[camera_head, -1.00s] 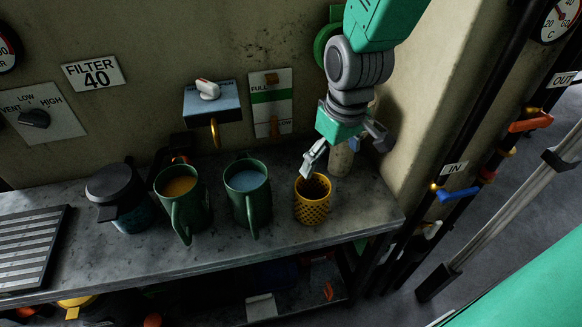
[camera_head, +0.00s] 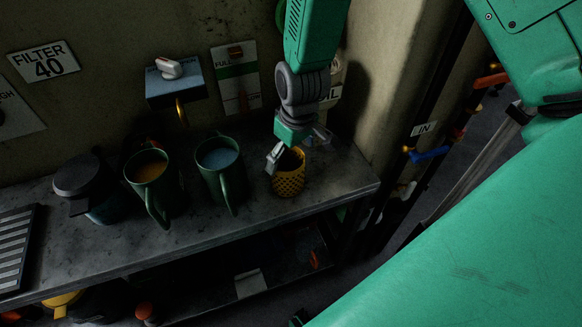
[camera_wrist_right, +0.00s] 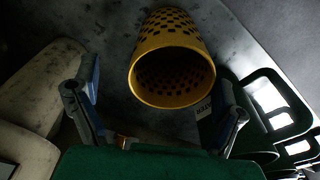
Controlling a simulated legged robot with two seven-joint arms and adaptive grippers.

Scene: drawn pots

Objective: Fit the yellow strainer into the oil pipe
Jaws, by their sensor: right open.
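The yellow strainer (camera_head: 289,183), a perforated cup, stands on the grey counter near its right end. My right gripper (camera_head: 297,148) is open just above and behind it, with one finger near the strainer's left rim. In the wrist view the strainer (camera_wrist_right: 172,62) shows its open mouth between the two spread fingers of my right gripper (camera_wrist_right: 160,106), with clear space on both sides. I cannot make out the oil pipe for certain; my right arm hides part of the wall behind. My left gripper is not in view.
Two green mugs, one with orange liquid (camera_head: 150,168) and one with blue (camera_head: 218,157), stand left of the strainer. A dark lidded jug (camera_head: 88,186) is farther left. A blue wall box (camera_head: 175,84) hangs above. The counter (camera_head: 335,190) is clear right of the strainer.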

